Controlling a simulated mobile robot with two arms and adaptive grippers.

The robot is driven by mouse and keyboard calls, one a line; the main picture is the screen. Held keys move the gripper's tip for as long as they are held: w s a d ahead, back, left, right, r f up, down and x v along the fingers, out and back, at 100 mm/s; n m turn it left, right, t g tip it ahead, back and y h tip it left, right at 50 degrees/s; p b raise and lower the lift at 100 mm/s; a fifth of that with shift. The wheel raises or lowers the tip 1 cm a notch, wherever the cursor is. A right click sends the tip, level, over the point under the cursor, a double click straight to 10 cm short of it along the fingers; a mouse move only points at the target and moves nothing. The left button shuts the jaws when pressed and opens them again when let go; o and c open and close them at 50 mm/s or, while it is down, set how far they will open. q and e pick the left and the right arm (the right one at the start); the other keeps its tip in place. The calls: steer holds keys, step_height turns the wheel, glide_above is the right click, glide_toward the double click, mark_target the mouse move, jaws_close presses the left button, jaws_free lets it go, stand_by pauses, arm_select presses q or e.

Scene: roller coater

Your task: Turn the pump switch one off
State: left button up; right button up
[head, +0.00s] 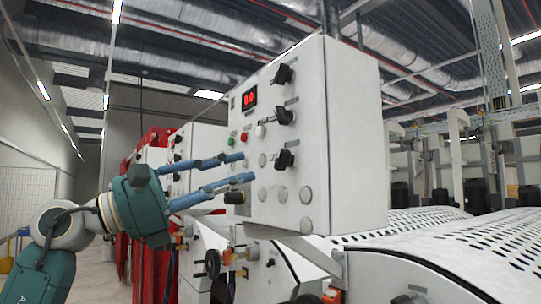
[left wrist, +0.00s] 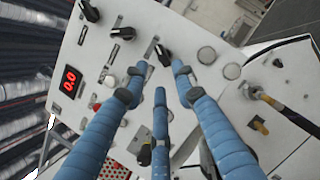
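Three black rotary switches sit in a column on the white control panel (head: 320,185): the top switch (head: 283,75), the middle switch (head: 284,116) and the bottom switch (head: 284,159). Their labels are too small to read, so I cannot tell which is pump switch one. My left gripper (head: 247,168), with blue fingers, is in front of the panel, left of the bottom switch. In the left wrist view its fingers (left wrist: 159,77) are spread and empty, with the bottom switch (left wrist: 163,54) just beyond the tips. It looks untouched. My right gripper is not in view.
A red digital display (head: 249,98) is at the panel's upper left, with green, red and white buttons below it. A black knob with a yellowish end (head: 235,198) sits at the lower left edge. Perforated white covers (head: 460,245) extend at lower right.

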mark_target(276, 160)
arm_select(q)
steer(key=p+x, duration=0.3)
steer(key=x, duration=0.4)
steer(key=shift+w+d+r, duration=0.1)
steer(key=shift+d, duration=0.3)
jaws_close()
